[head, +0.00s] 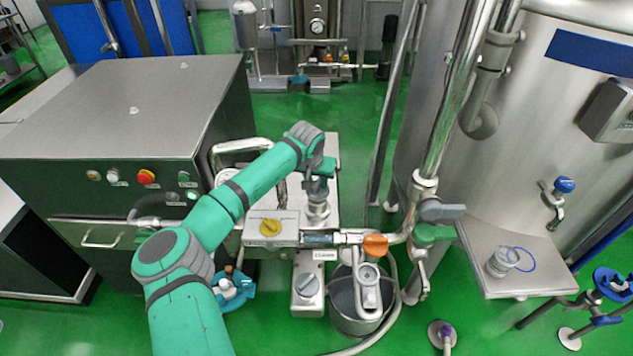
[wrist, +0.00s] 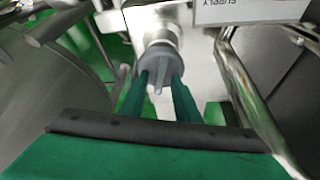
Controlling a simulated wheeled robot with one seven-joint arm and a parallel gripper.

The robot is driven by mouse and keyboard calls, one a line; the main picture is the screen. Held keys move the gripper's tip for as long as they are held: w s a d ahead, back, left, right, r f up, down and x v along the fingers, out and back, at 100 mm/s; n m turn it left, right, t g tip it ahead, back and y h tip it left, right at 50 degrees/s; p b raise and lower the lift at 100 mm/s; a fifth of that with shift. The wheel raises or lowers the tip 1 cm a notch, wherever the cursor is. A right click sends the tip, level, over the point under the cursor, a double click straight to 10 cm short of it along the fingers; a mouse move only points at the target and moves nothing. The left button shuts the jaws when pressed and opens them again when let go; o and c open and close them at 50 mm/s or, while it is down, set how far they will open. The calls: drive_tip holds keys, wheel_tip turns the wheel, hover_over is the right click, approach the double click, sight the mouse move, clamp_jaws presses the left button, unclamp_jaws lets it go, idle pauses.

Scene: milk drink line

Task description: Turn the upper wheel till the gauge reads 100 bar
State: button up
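In the wrist view a grey round knob (wrist: 154,60) with a raised rib sits on a bright metal stem; I take it for the upper wheel. My gripper (wrist: 160,77) has its two green fingers parted, one on each side of the rib, with a visible gap between. Whether the fingertips touch the knob cannot be told. In the head view my gripper (head: 318,184) points down at this knob above a metal fitting (head: 318,210).
A steel cabinet (head: 135,100) stands left, a large tank (head: 530,130) right.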

clamp_jaws()
drive_tip(key=shift+f+m, duration=0.1)
drive_tip(key=shift+m, duration=0.4)
drive_tip(key=shift+m+h, duration=0.4)
drive_tip(key=shift+m, duration=0.1)
drive_tip(key=shift+a+m+g+h, duration=0.1)
drive_tip(key=shift+m+g+h, duration=0.15)
drive_tip(key=shift+m, duration=0.7)
drive_tip(key=shift+a+m+g+h, duration=0.1)
drive_tip(key=shift+m+g+h, duration=0.15)
drive_tip(key=shift+m, duration=0.7)
